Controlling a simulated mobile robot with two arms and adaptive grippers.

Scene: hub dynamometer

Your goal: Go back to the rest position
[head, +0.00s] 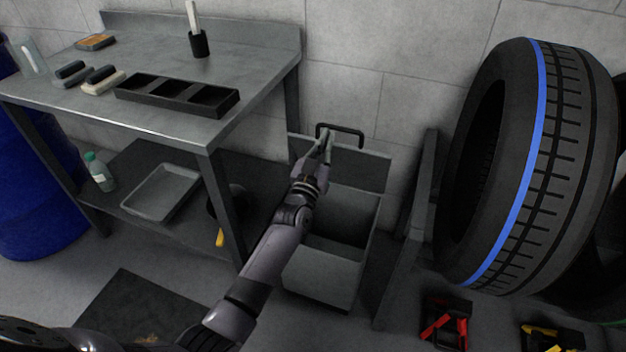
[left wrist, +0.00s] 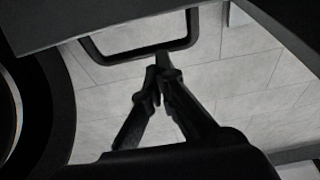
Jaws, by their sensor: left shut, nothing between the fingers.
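My left gripper (head: 325,143) is shut and empty, at the end of my left arm in the middle of the head view. It is over the open grey bin (head: 322,270), in front of its raised lid (head: 358,168). The lid's black handle (head: 347,131) is just beside the fingertips in the head view. In the left wrist view my shut fingers (left wrist: 161,75) point up towards the handle (left wrist: 140,54); whether they touch it I cannot tell. My right gripper is not in view.
A metal workbench (head: 150,128) stands at the left, with a black three-part tray (head: 178,94) on top and a grey tray (head: 160,192) on its shelf. A large tyre with a blue stripe (head: 530,160) stands at the right. A blue drum (head: 40,190) is at far left.

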